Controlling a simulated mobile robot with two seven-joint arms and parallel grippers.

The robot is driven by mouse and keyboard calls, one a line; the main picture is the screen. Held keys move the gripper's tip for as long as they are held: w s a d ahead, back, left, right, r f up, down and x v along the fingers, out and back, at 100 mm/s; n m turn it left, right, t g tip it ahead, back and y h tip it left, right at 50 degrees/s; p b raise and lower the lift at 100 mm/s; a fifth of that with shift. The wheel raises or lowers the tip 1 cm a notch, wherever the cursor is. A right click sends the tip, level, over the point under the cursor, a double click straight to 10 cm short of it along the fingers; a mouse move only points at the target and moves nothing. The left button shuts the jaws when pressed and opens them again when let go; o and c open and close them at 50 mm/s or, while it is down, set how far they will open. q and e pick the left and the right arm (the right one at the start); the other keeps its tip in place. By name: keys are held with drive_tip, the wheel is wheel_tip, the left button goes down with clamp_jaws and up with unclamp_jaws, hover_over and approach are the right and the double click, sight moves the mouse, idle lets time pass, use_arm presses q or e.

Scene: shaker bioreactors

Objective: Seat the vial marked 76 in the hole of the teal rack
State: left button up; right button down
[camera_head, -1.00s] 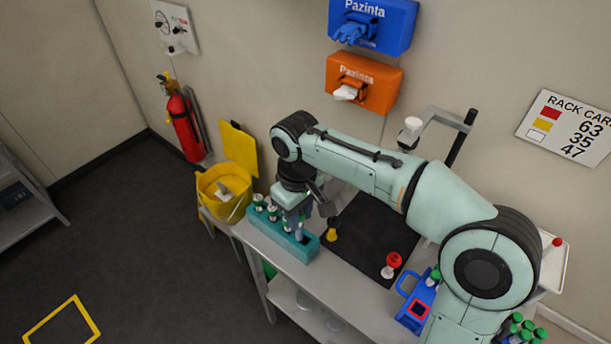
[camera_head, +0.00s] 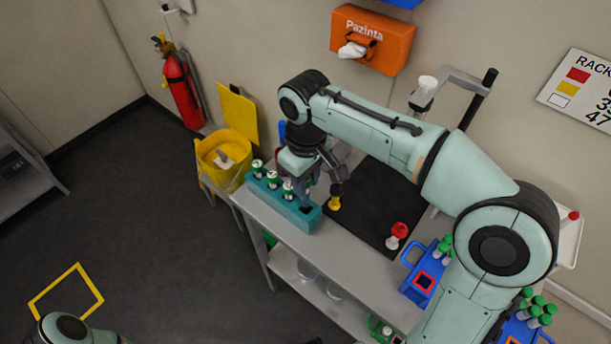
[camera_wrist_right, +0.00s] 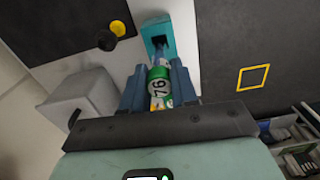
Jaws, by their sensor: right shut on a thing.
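The vial marked 76 (camera_wrist_right: 160,80) has a green cap with a white top and sits between the fingers of my right gripper (camera_wrist_right: 160,88) in the wrist view. The gripper is shut on it. In the head view my right gripper (camera_head: 308,188) is over the right end of the teal rack (camera_head: 285,216). The rack's empty hole (camera_head: 306,210) is at that end. The wrist view shows the hole (camera_wrist_right: 158,41) just beyond the vial; whether the vial's lower end is inside it I cannot tell. My left gripper is not in view.
Several green-capped vials (camera_head: 272,178) stand in the rack's other holes. A black mat (camera_head: 375,205) holds a yellow-topped piece (camera_head: 335,203) and a red-topped one (camera_head: 398,233). A blue rack (camera_head: 421,283) stands to the right. A yellow bucket (camera_head: 222,160) is left of the table.

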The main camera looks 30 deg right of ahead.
sight(306, 199)
drive_tip(key=shift+f, duration=0.55)
drive_tip(key=shift+r, duration=0.25)
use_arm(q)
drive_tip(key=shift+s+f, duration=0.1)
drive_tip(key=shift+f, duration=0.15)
use_arm(e)
drive_tip(key=shift+w, duration=0.1)
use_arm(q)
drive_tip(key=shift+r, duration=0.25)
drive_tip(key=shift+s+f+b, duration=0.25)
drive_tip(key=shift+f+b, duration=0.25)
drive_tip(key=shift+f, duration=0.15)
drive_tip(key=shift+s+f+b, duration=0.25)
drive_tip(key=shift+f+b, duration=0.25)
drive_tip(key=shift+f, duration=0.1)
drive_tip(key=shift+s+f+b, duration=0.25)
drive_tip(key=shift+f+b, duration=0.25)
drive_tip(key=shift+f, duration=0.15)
use_arm(e)
drive_tip(key=shift+f, duration=3.35)
idle(1.2)
